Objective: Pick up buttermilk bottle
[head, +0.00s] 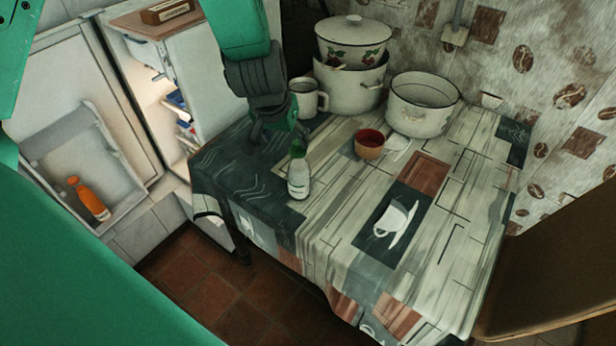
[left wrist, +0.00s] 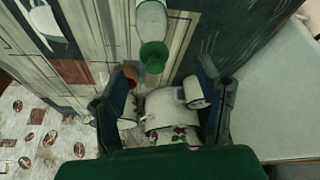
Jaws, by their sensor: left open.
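The buttermilk bottle, a white bottle (head: 299,182) with a green cap, stands upright on the table near its left edge. In the left wrist view the bottle (left wrist: 151,22) shows at the top, with its green cap (left wrist: 153,56) towards my gripper. My left gripper (head: 277,132) is open and empty, just behind and above the bottle in the head view. In the left wrist view the cap lies between the lines of the two fingers of the left gripper (left wrist: 166,68), a little past their tips. My right gripper is not in view.
A red-brown bowl (head: 369,146), a white pot (head: 424,105), a mug (head: 308,98) and stacked enamel pots (head: 352,85) stand on the patterned tablecloth (head: 340,235). An open fridge with an orange bottle (head: 88,198) in its door is at left. The table's front is clear.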

